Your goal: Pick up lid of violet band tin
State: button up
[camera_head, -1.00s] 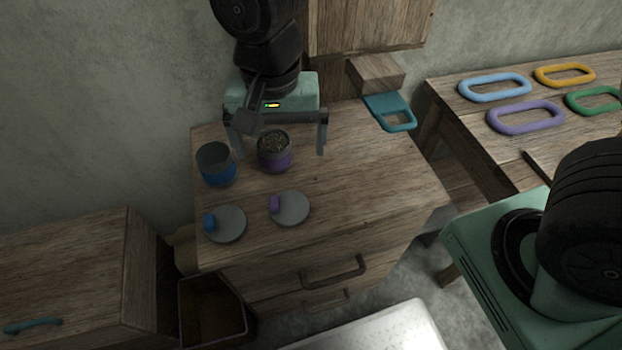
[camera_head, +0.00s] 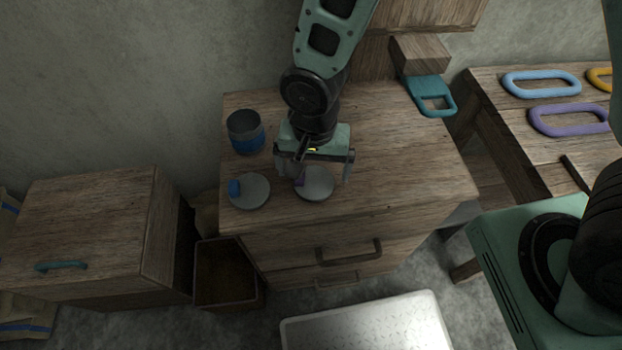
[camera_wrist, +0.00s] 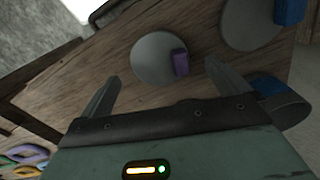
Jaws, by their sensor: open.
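The lid of the violet band tin (camera_head: 318,188) is a flat grey disc with a violet knob, lying on the wooden cabinet top. In the wrist view the lid (camera_wrist: 152,57) lies just beyond and between my fingertips, its violet knob (camera_wrist: 180,62) toward the right finger. My gripper (camera_head: 314,174) is open, empty and pointing down over the lid, with a finger on either side. It also shows in the wrist view (camera_wrist: 162,70). The violet band tin is hidden behind my gripper in the head view.
A blue-banded tin (camera_head: 246,134) stands at the back left. A grey lid with a blue knob (camera_head: 252,191) lies close to the left of the violet-knobbed lid. The right side of the cabinet top (camera_head: 410,160) is clear.

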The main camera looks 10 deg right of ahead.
aim_at(314, 182)
jog(key=shift+f, duration=1.55)
jog(key=c, duration=1)
jog(key=shift+c, duration=0.2)
jog(key=shift+r, duration=0.1)
